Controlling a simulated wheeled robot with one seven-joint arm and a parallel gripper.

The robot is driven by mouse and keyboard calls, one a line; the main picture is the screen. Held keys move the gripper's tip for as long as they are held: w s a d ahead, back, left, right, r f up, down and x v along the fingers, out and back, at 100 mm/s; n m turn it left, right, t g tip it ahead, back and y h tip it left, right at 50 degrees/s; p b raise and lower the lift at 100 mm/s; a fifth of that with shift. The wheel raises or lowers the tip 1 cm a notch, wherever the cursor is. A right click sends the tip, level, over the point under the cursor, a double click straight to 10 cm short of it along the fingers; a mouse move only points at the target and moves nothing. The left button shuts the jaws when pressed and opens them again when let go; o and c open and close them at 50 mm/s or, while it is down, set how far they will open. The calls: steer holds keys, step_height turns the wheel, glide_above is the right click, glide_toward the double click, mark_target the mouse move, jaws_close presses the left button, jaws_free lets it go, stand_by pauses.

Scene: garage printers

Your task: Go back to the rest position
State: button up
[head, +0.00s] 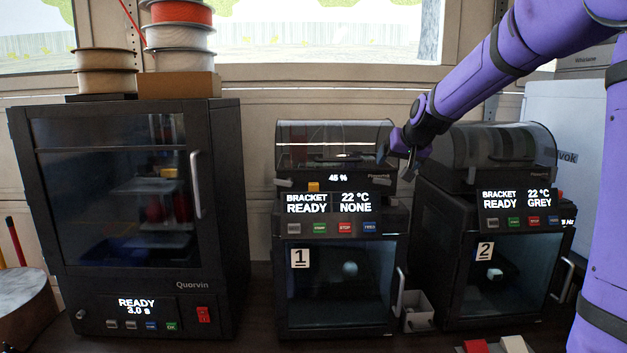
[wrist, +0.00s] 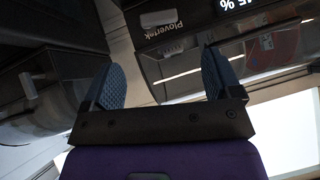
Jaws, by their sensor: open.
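My gripper (head: 397,150) is at the end of my purple arm, in front of the right side of the dry box on printer 1 (head: 340,275). In the wrist view my gripper (wrist: 165,88) has its two blue fingertips wide apart with nothing between them. The dark dry-box front marked Plovertek (wrist: 190,50) lies beyond the fingertips. In the head view I cannot tell whether the gripper touches the dry box (head: 335,148). The printer 1 display (head: 328,203) reads BRACKET READY, 22 °C, NONE. The dry-box display reads 45 %.
Printer 2 (head: 490,275) stands to the right, reading BRACKET READY, 22 °C, GREY. A black Quorvin cabinet (head: 110,265) reading READY stands left, with spools (head: 180,35) on top. A small grey bin (head: 417,312) sits between the printers. Red and white blocks (head: 513,344) lie at the front.

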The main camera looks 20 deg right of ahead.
steer(key=shift+a, duration=0.1)
steer(key=s+a+n+g, duration=0.2)
steer(key=s+a, duration=0.6)
steer(key=s, duration=0.4)
steer(key=s+a+n+g, duration=0.1)
steer(key=s+a, duration=0.6)
steer(key=s, duration=0.6)
steer(key=s+f+n+g, duration=0.1)
steer(key=s+f, duration=0.2)
steer(key=s, duration=0.9)
steer(key=shift+s+a+y, duration=0.3)
steer(key=shift+y, duration=0.1)
steer(key=shift+c, duration=0.2)
